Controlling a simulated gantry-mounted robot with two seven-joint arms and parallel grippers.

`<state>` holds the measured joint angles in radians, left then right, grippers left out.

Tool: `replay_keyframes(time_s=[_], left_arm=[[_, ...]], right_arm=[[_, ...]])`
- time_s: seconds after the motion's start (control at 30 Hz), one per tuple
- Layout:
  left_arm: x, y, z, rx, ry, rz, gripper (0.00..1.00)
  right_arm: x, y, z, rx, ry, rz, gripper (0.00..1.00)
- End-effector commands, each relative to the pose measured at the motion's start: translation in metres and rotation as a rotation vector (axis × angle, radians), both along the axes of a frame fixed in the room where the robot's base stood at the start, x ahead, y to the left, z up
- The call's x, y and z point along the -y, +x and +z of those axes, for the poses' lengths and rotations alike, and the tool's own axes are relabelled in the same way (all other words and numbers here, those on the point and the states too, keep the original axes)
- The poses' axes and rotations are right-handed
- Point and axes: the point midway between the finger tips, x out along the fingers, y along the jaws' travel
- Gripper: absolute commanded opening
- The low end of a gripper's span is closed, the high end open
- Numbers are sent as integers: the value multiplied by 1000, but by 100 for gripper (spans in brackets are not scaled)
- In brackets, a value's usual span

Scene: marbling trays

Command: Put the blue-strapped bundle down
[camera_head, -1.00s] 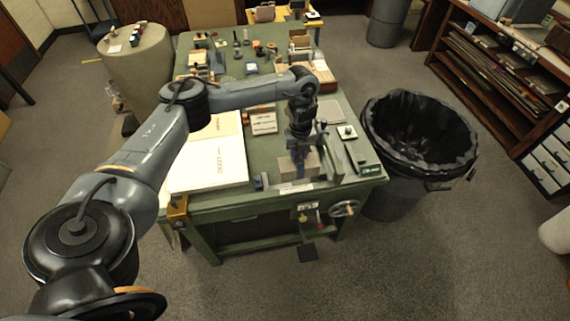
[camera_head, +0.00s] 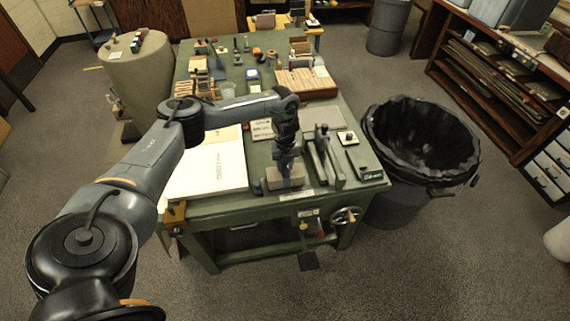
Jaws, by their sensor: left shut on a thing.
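The bundle (camera_head: 272,181) is a small grey-tan block at the front edge of the green bench (camera_head: 240,201). My left gripper (camera_head: 286,174) comes down on it from above and is shut on it. The fingers cover its middle, and the blue strap is hard to make out at this size. The bundle is at or very close to the bench top; I cannot tell whether it touches. My right gripper is not in view.
A grey metal fixture (camera_head: 324,160) stands just right of the bundle. White paper sheets (camera_head: 212,166) lie to the left. Wooden blocks (camera_head: 305,82) and small tools fill the bench's back. A black-lined bin (camera_head: 420,140) stands right of the bench.

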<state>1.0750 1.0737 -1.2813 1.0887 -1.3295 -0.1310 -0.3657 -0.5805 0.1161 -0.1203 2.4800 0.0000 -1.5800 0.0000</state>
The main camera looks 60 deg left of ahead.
Motion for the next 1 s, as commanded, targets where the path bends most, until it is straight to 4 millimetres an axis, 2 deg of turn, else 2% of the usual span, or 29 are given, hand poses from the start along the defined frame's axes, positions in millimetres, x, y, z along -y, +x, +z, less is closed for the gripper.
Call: replay_keyframes(time_s=[0.73,0.77,0.9,1.0], left_arm=[[0,0,-11,1,-1,-1,0],[0,0,-11,0,-1,-1,35],[0,0,-11,0,-1,0,56],[0,0,-11,0,-1,0,59]], right_arm=[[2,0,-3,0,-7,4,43],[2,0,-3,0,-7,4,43],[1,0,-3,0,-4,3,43],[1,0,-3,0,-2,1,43]])
